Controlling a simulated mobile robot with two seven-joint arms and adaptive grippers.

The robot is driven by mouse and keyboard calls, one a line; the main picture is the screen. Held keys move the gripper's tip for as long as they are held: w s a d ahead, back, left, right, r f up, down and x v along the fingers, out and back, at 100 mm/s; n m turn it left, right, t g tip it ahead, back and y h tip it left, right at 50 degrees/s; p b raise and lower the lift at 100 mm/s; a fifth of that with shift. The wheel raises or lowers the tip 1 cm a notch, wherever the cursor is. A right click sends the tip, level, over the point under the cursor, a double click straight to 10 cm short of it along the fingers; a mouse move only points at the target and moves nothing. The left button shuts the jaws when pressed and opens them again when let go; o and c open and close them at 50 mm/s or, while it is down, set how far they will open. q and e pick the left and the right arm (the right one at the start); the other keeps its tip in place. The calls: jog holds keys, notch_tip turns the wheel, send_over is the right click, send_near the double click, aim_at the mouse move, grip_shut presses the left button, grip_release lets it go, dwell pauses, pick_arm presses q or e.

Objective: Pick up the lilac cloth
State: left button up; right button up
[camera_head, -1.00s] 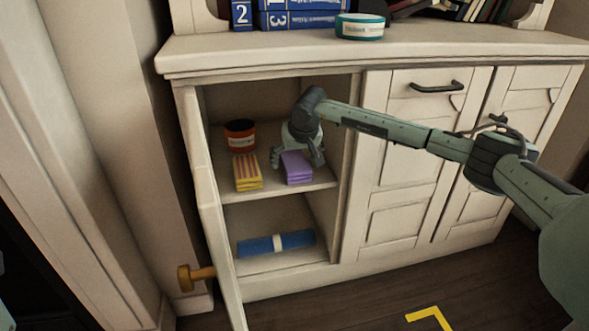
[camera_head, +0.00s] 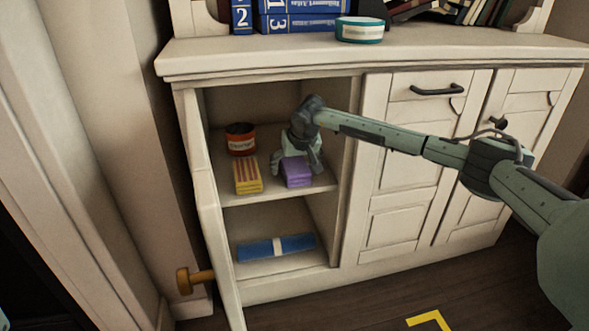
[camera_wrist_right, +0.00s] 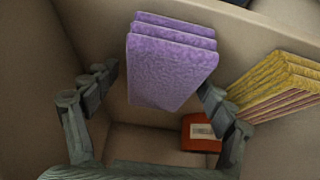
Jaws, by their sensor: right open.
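The lilac cloth (camera_head: 297,174) is a folded stack on the upper shelf inside the open cabinet, at the shelf's right part. My right gripper (camera_head: 299,163) is over it, reaching in from the right. In the right wrist view the lilac cloth (camera_wrist_right: 170,62) lies between the open fingers of my right gripper (camera_wrist_right: 158,85), with one finger on each side. The right finger appears close to the cloth's edge; whether it touches cannot be told.
A yellow striped cloth (camera_head: 247,175) lies left of the lilac one, with a red tin (camera_head: 240,139) behind it. A blue roll (camera_head: 276,246) lies on the lower shelf. The open door (camera_head: 212,232) stands at left, and the cabinet top (camera_head: 440,48) is above.

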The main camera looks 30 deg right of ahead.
jog(key=shift+c, duration=0.4)
jog(key=c, duration=1)
jog(key=shift+r, duration=0.2)
jog(key=shift+r, duration=0.3)
jog(key=shift+s+r+p, duration=0.45)
jog(key=shift+r, duration=0.15)
jog(key=s+a+p, duration=0.1)
jog(key=s+a, duration=0.1)
jog(key=s, duration=0.6)
jog(key=s+a+p, duration=0.1)
jog(key=s+a, duration=0.1)
jog(key=s, duration=0.6)
jog(key=shift+s+a, duration=0.25)
jog(key=shift+s, duration=0.05)
jog(key=shift+f, duration=0.1)
